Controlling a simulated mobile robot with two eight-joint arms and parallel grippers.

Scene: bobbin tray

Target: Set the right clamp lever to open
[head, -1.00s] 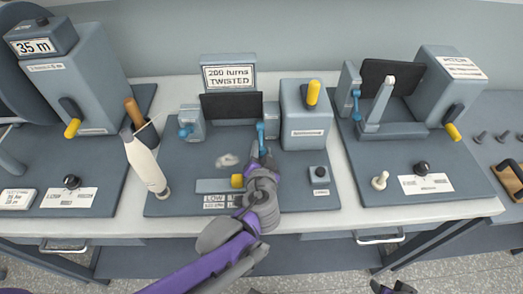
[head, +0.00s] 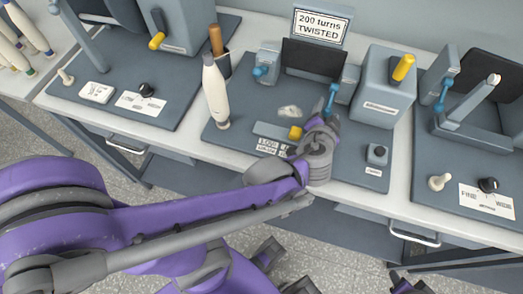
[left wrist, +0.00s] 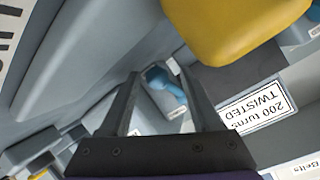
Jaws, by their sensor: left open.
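The right clamp on the middle station has a blue lever (head: 331,97) that stands up, with its lower part hidden behind my gripper. My left gripper (head: 327,118) is open just in front of this lever in the head view. In the left wrist view, a blue lever (left wrist: 165,82) shows between the two open fingers (left wrist: 165,90), beyond their tips; I cannot tell whether any finger touches it. The left clamp has its own blue lever (head: 260,70), pointing sideways. My right gripper is not clearly in view.
A yellow slider knob (head: 295,132) is close to my left gripper. A grey box (head: 384,90) with a yellow handle (head: 403,67) stands to the right of the clamp. A white bobbin (head: 215,95) stands at the left. A sign (head: 320,25) stands behind.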

